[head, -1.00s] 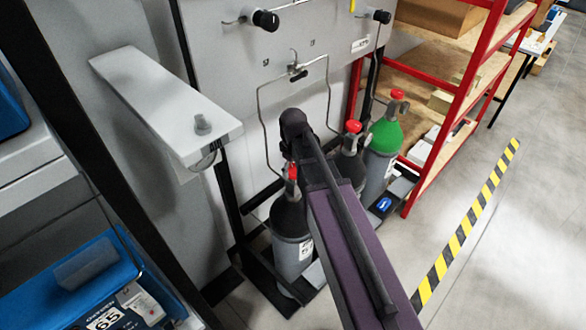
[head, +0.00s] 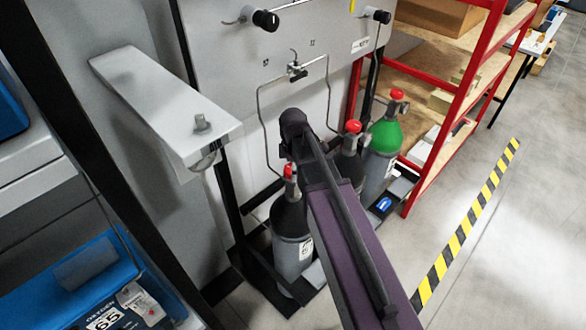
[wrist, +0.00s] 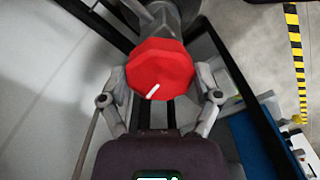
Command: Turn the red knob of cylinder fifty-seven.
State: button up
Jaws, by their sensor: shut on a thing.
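In the wrist view, a red knob (wrist: 160,68) with a white mark sits between the two fingers of my gripper (wrist: 161,78). The fingers are shut on it from both sides. In the head view, a dark-topped grey cylinder (head: 290,238) with a red knob (head: 289,171) stands under the end of my arm. Its white label is too small to read. My gripper's fingers are not clear in that view.
A second dark cylinder (head: 348,166) stands partly behind my arm. A green-topped cylinder (head: 384,138) is to its right. A red-framed shelf (head: 447,108) stands at the right. A grey bracket (head: 165,105) juts out at the left. The floor by the striped tape (head: 467,220) is clear.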

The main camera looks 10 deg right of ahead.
jog(key=shift+s+n, duration=0.15)
jog(key=shift+n, duration=0.15)
jog(key=o, duration=0.9)
jog(key=shift+o, duration=0.2)
jog(key=shift+m, duration=0.5)
